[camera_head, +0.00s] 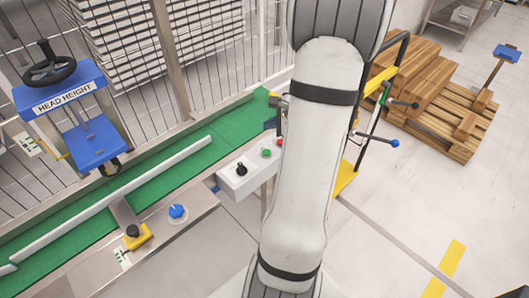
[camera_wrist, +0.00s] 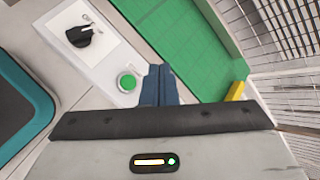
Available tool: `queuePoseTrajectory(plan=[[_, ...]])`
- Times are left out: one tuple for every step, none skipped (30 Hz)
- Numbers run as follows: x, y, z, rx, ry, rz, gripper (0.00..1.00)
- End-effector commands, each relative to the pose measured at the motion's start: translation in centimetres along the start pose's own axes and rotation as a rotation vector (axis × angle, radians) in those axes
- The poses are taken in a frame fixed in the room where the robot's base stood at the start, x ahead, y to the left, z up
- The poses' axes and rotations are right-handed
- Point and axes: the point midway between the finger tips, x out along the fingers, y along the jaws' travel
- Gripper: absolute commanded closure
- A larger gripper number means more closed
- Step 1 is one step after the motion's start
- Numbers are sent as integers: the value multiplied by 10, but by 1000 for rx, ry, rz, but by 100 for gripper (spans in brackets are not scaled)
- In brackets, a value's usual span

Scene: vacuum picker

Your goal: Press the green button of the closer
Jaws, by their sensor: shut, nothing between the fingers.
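The green button (camera_head: 266,153) sits on a white control box (camera_head: 226,184) beside the green conveyor, between a black rotary knob (camera_head: 241,169) and a red button partly covered by my arm. In the wrist view the green button (camera_wrist: 127,82) is a round green cap with a pale ring, just left of my fingertips. The black knob (camera_wrist: 84,36) is further up and left there. My gripper (camera_wrist: 160,70) is shut and empty, its blue fingers together beside the button. I cannot tell its height over the box. In the head view my arm hides most of it.
The green conveyor belt (camera_head: 60,229) with a pale rail runs along the wire fence. A blue HEAD HEIGHT unit with a handwheel (camera_head: 49,66) stands at left. A blue knob (camera_head: 177,212) is on the near frame. Wooden pallets (camera_head: 440,100) lie at right; the floor nearer is open.

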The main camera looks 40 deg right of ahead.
Motion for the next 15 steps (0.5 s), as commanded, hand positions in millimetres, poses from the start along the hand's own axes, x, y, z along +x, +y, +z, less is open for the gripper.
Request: queuePoseTrajectory(plan=[[0,0,0,-1,0,0,100],[0,0,0,-1,0,0,100],[0,0,0,-2,0,1,100],[0,0,0,-2,0,1,100],[0,0,0,-2,0,1,100],[1,1,0,-2,0,1,100],[1,1,-1,-2,-1,1,100],[2,2,-1,-2,-1,1,100],[4,3,-2,-2,-1,1,100],[5,4,-3,-3,-1,2,100],[6,5,-4,-3,-1,2,100],[9,7,-6,-3,-1,2,100],[11,8,-8,-3,-1,2,100],[13,10,-9,-2,-1,2,100],[16,13,-12,-2,-1,1,100]])
